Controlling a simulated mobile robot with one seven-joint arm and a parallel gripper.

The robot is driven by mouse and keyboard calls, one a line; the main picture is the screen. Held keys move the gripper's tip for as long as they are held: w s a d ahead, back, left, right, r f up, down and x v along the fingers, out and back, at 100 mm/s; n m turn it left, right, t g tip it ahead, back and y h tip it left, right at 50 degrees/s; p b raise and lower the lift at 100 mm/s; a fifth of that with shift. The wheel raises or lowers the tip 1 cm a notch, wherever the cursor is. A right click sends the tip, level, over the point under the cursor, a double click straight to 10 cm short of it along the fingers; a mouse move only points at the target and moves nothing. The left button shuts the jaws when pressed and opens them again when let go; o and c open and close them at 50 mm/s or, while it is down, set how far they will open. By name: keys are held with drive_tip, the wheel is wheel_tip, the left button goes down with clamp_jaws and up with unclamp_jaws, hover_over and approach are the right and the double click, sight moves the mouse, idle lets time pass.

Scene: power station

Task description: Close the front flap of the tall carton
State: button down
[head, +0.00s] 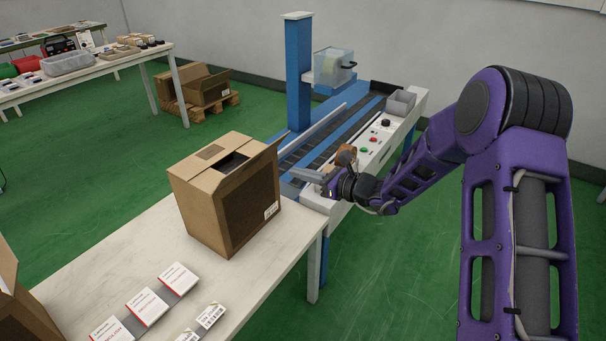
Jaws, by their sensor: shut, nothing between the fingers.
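One flap (262,158) along the right edge of the top stands raised and slants outward, toward my gripper. The other visible top flaps (202,165) lie about flat. A darker brown panel and a white label show on the right face. My gripper (328,188) is shut and empty, to the right of the carton and apart from it, by the end of the conveyor. Its fingertips are small and partly hard to make out.
A conveyor (330,130) with a blue post (298,75) and a button panel stands just behind and right of the carton. Several white boxes (148,305) lie on the table in front. Another open carton (22,315) is at the lower left. Green floor is free at right.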

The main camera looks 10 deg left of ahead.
sight(261, 152)
drive_tip(key=w+a, duration=0.1)
drive_tip(key=a, duration=0.1)
drive_tip(key=w+a+r, duration=0.1)
drive_tip(key=a, duration=0.2)
drive_tip(key=w+a, duration=0.1)
drive_tip(key=a, duration=0.2)
drive_tip(key=shift+w+a+r, duration=0.2)
drive_tip(key=shift+r, duration=0.1)
drive_tip(key=shift+a+r+h+p, duration=0.2)
drive_tip(key=shift+r+h+p, duration=0.1)
drive_tip(key=shift+p, duration=0.25)
drive_tip(key=shift+w+a+r+p, duration=0.1)
drive_tip(key=shift+p, duration=0.25)
